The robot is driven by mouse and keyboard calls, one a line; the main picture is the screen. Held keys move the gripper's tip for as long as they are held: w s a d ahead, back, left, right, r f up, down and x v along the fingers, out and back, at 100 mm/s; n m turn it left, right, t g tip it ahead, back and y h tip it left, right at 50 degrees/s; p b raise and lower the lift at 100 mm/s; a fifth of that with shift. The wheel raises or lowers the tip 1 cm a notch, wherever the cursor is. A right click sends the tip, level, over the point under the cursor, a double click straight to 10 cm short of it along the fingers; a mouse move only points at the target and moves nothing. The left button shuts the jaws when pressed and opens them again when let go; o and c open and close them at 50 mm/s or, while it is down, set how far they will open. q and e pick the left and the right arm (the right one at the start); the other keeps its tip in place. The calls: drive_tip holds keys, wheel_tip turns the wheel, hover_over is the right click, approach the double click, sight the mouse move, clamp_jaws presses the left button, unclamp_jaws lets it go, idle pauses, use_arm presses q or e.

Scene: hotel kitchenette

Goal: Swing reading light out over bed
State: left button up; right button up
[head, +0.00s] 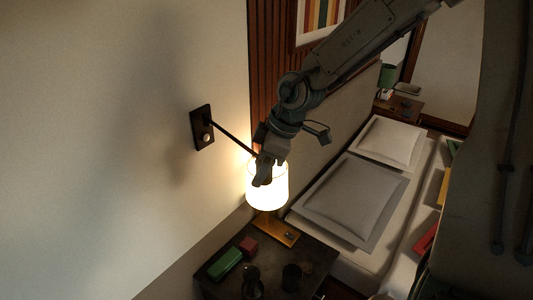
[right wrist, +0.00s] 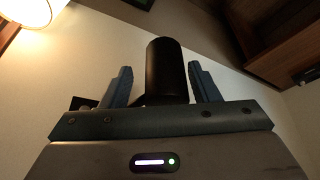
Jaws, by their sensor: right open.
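The reading light's dark wall plate (head: 202,128) is on the wall at left of centre in the head view. Its thin black arm (head: 232,138) slants down and right to my right gripper (head: 264,174). In the right wrist view a black cylinder (right wrist: 167,70), which looks like the light's head, stands between the two fingers of the right gripper (right wrist: 159,88). The fingers are open, with a gap on each side of it. In the head view the gripper hides the light's head. The bed (head: 300,226) is to the right. My left gripper is not in view.
A lit table lamp (head: 267,192) stands right behind or below the gripper, on a dark bedside table (head: 318,262) with a green box (head: 225,264), a red box (head: 248,245) and dark cups. Pillows (head: 352,200) lie on the bed. The wall at left is bare.

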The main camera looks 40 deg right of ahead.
drive_tip(key=b+v, duration=0.4)
drive_tip(key=v, duration=0.6)
drive_tip(key=shift+r, duration=0.3)
